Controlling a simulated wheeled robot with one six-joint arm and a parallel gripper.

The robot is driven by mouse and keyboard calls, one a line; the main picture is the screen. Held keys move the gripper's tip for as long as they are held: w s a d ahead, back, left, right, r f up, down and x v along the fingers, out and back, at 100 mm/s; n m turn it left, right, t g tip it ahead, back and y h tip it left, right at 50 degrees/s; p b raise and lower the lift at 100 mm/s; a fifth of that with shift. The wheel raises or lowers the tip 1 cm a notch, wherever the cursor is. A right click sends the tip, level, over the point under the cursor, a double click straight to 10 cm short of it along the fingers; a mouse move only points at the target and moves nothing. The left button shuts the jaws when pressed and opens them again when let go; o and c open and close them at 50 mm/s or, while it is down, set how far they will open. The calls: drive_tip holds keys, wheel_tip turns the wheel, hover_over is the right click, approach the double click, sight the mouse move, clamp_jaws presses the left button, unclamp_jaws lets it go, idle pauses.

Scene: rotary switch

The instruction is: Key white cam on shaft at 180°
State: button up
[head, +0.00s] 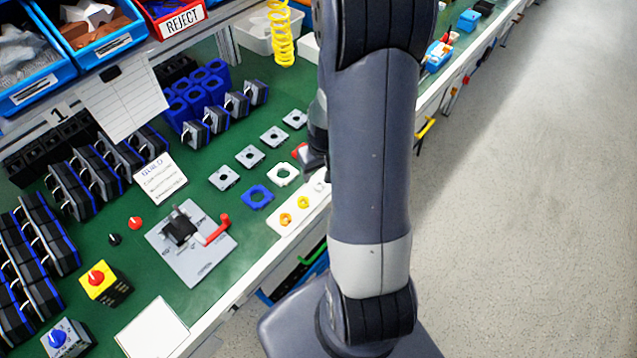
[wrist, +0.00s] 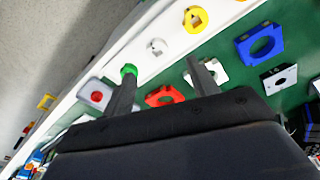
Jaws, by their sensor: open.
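The white cam (wrist: 157,47) lies on the white strip (wrist: 138,52) along the bench edge, between a yellow cam (wrist: 195,18) and a green cam (wrist: 129,71). My gripper (wrist: 163,80) is open and empty, with its two fingers apart and the white cam beyond them. In the head view my gripper is mostly hidden behind my arm. A grey fixture plate (head: 198,262) holds a black clamp-like block (head: 180,228) and a red lever (head: 218,229), far left of my gripper. I cannot make out the shaft or its angle.
A blue plate (head: 256,197), a white plate (head: 283,174) and several grey plates (head: 223,177) lie on the green mat. A red plate (wrist: 164,95) lies close to my fingers. Stacked black-and-blue switches (head: 75,188) and bins (head: 100,30) line the back.

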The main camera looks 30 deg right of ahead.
sight(320, 181)
drive_tip(key=shift+w+d+f+p, duration=0.15)
drive_tip(key=shift+f+p, duration=0.1)
drive_tip(key=shift+f, duration=1.3)
drive_tip(key=shift+w+f+p, duration=0.15)
drive_tip(key=shift+f+p, duration=0.05)
drive_tip(key=shift+f, duration=1.35)
drive_tip(key=shift+c, duration=0.2)
drive_tip(key=c, duration=1)
drive_tip(key=shift+r, duration=0.1)
